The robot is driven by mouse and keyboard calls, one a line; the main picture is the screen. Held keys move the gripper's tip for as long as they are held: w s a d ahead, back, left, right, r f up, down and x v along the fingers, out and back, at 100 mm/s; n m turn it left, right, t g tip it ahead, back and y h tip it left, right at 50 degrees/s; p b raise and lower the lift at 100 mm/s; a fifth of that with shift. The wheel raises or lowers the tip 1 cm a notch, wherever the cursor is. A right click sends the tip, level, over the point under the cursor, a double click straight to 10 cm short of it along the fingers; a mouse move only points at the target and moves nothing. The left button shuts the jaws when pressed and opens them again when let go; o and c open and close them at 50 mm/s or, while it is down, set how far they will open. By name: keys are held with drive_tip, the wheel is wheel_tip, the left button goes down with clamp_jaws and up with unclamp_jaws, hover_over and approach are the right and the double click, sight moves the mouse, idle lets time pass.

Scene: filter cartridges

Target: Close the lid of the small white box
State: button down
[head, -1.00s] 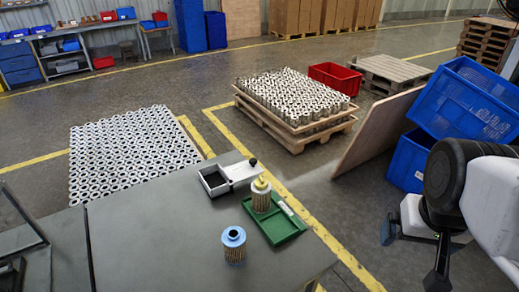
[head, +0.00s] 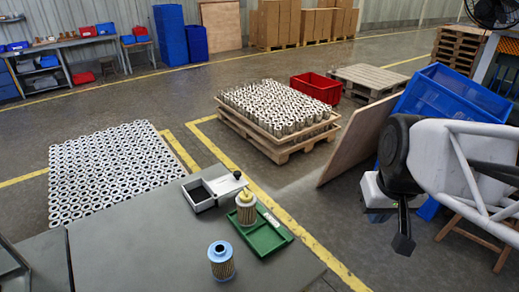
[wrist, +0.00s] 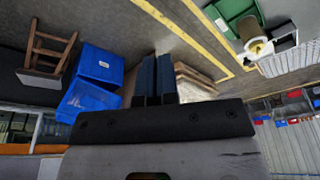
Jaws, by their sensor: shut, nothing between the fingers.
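The small white box (head: 203,197) sits near the far edge of the grey table in the head view. Its dark inside shows at the left, and its white lid piece with a black knob (head: 237,175) is at the right side, so the box looks open. My gripper (head: 403,243) is at the right, beyond the table's edge and well apart from the box. Its fingers (wrist: 156,78) are shut and empty in the wrist view.
A green tray (head: 284,232) with a yellow-topped filter (head: 246,209) stands just right of the box. A blue-topped filter (head: 221,262) stands nearer. The table (head: 130,245) is clear on the left. A leaning board (head: 352,142) and blue crates (head: 450,95) stand near my arm.

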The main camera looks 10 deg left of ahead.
drive_tip(key=w+a+f+n+y, duration=0.1)
drive_tip(key=w+a+n, duration=0.1)
drive_tip(key=w+a, duration=0.55)
drive_tip(key=w+a+f+n, duration=0.25)
drive_tip(key=w+a, duration=0.25)
drive_tip(key=w, duration=0.5)
drive_tip(key=w+a+f+n, duration=0.2)
drive_tip(key=w+a+f, duration=0.1)
drive_tip(key=w+a, duration=0.2)
drive_tip(key=w+a+f+n+y, duration=0.1)
drive_tip(key=w+a+f, duration=0.3)
drive_tip(key=a, duration=0.6)
drive_tip(key=shift+w+a+n+g, duration=0.2)
drive_tip(key=shift+w+n+g, duration=0.1)
drive_tip(key=shift+w+n, duration=0.45)
drive_tip(key=shift+w+f, duration=0.1)
drive_tip(key=shift+f, duration=0.1)
hover_over(241, 181)
drive_tip(key=s+d, duration=0.1)
drive_tip(key=shift+d+f, duration=0.1)
drive_tip(key=shift+f, duration=4.95)
